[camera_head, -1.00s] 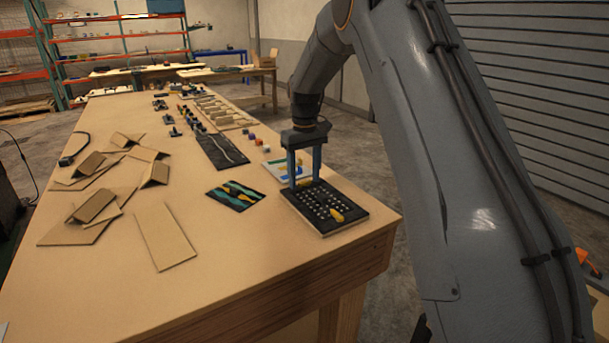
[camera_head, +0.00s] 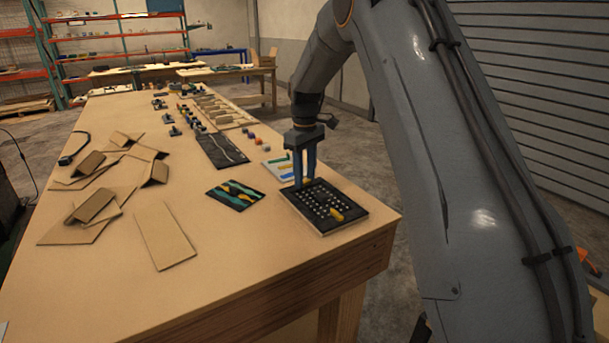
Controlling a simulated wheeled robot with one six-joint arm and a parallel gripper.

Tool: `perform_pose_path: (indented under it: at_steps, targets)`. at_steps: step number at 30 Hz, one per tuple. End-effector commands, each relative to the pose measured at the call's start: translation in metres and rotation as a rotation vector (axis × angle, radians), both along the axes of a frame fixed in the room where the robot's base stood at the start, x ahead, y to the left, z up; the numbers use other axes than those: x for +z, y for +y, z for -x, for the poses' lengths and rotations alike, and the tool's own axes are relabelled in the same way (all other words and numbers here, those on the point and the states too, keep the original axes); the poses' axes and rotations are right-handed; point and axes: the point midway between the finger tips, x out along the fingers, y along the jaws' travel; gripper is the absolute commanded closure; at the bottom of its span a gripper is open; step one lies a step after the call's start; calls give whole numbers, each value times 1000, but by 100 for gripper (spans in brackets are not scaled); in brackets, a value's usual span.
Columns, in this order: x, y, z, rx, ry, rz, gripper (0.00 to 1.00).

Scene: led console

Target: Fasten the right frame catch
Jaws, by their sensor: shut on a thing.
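The led console (camera_head: 345,222) is a dark panel with rows of small pale dots, lying at the table's near right corner. A yellow piece (camera_head: 336,214), which looks like a catch, sits toward its near edge. My gripper (camera_head: 306,184) points straight down at the console's far edge. Its blue fingers are close together, shut on a small part there that looks like a frame catch. The fingers mostly hide that part, and whether it is fastened cannot be told.
A dark sheet with green and yellow shapes (camera_head: 235,195) lies left of the console. A white tray with coloured pieces (camera_head: 279,167) lies just behind. Folded cardboard (camera_head: 93,206) and a flat board (camera_head: 165,236) cover the left.

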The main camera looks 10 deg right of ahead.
Motion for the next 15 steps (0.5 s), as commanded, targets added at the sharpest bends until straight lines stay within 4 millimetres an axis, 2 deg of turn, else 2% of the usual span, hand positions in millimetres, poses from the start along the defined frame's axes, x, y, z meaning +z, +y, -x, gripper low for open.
perform_pose_path:
  at_steps: [15]
  targets:
    - [1,-4,2,490,-4,-1,86]
